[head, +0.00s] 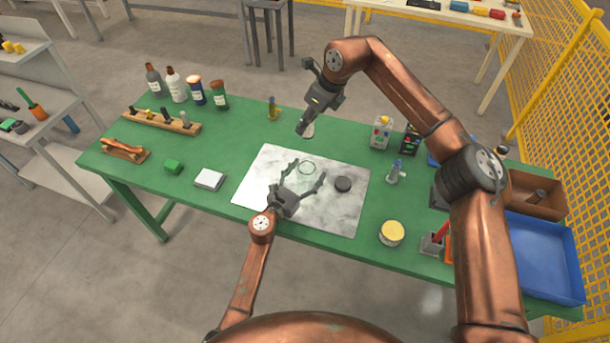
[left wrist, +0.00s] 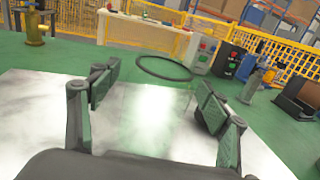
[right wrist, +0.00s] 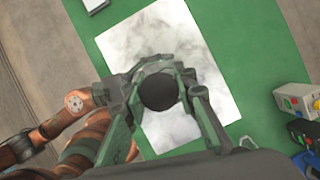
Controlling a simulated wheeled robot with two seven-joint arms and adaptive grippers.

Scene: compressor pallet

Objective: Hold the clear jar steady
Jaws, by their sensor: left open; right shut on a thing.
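The clear jar (head: 307,168) shows mostly as a thin dark rim above the white mat; its walls are almost invisible. The rim (left wrist: 164,80) also shows in the left wrist view, beyond and between the fingertips. My left gripper (head: 304,178) is open, its fingers spread toward the jar's two sides, with gaps visible beside the rim. My right gripper (head: 303,128) is above the table behind the mat. In the right wrist view its fingers are shut on a dark round thing (right wrist: 158,91).
The pale mat (head: 262,180) lies on the green table (head: 225,150). A yellow-topped tin (head: 391,233) and a small upright tool (head: 396,172) stand to the right. Control boxes (head: 381,133) stand behind. A blue tray (head: 545,260) is far right, bottles (head: 174,85) back left.

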